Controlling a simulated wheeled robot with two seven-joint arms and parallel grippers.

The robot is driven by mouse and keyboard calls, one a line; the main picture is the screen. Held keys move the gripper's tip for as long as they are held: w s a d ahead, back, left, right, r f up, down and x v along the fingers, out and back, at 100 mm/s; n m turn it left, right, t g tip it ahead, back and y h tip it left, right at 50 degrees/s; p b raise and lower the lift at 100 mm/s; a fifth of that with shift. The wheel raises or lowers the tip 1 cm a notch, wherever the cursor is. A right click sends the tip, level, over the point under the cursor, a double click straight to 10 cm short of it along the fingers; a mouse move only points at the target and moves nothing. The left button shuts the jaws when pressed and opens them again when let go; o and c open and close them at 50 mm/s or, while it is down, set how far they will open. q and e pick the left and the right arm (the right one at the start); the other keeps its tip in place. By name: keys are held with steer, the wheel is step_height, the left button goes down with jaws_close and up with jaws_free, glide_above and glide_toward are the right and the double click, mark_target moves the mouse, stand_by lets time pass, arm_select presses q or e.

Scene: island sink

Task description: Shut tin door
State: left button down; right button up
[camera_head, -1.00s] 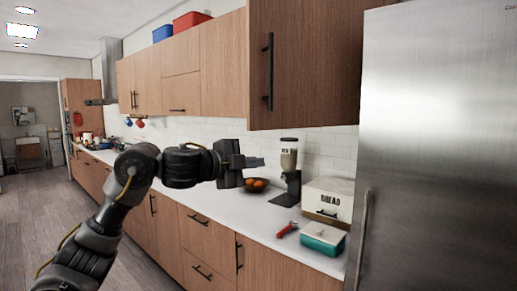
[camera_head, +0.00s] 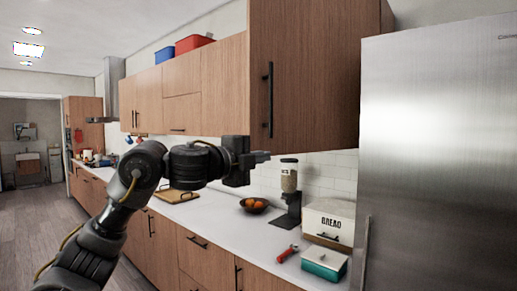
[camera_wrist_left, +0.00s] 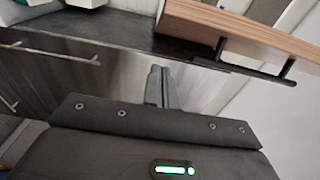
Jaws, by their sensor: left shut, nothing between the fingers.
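The white bread tin (camera_head: 335,213), marked BREAD, stands on the counter beside the fridge. A small dark handle shows low on its front; I cannot tell how far its door is open. My left gripper (camera_head: 262,157) is shut and empty, up and to the left of the tin, below the wall cabinet and apart from the tin. In the left wrist view its fingers (camera_wrist_left: 159,86) are together with nothing between them. The tin cannot be made out surely in that view. My right gripper is not in view.
A teal box with a white lid (camera_head: 325,262) and a red-handled tool (camera_head: 286,254) lie before the tin. A dispenser (camera_head: 289,185) and fruit bowl (camera_head: 254,206) stand left. The wall cabinet (camera_head: 308,80) overhangs the counter; the fridge (camera_head: 440,150) bounds the right.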

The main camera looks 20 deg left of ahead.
arm_select(q)
steer(key=w, duration=0.1)
steer(key=w+a+p, duration=0.1)
steer(key=w, duration=0.1)
steer(key=w+a+p, duration=0.1)
steer(key=shift+w, duration=0.2)
steer(key=shift+a, duration=0.15)
